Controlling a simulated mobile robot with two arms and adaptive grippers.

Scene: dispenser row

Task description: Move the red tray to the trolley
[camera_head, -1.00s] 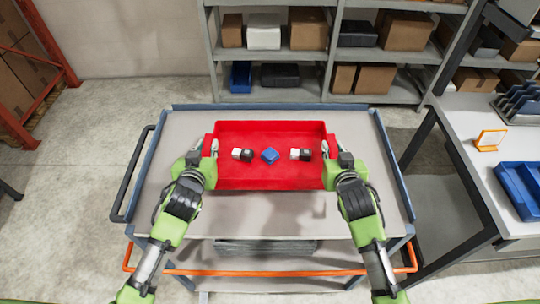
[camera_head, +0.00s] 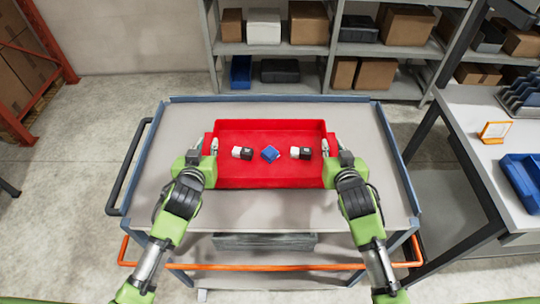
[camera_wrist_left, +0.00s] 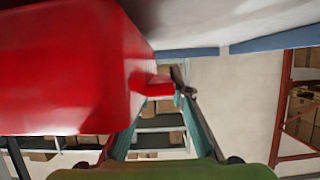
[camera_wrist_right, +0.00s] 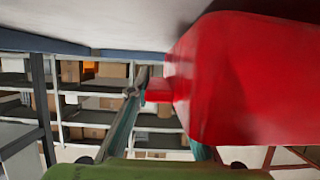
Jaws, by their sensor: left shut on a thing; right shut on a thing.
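The red tray (camera_head: 270,179) is level over the middle of the grey trolley top (camera_head: 270,208). I cannot tell whether its underside touches the trolley. Inside it lie a blue block (camera_head: 270,153) and small white and black pieces (camera_head: 242,153) (camera_head: 301,153) on either side. My left gripper (camera_head: 211,149) is shut on the tray's left handle, and my right gripper (camera_head: 328,149) is shut on its right handle. In the wrist views the red handle tabs (camera_wrist_left: 158,86) (camera_wrist_right: 158,95) sit at the fingertips. The tray's underside is hidden in the head view.
The trolley has a raised blue rim (camera_head: 270,98), a dark side handle (camera_head: 127,168) and an orange front bar (camera_head: 270,267). Shelving (camera_head: 340,75) with boxes stands behind. A workbench (camera_head: 470,120) with a blue bin (camera_head: 523,178) stands at the right.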

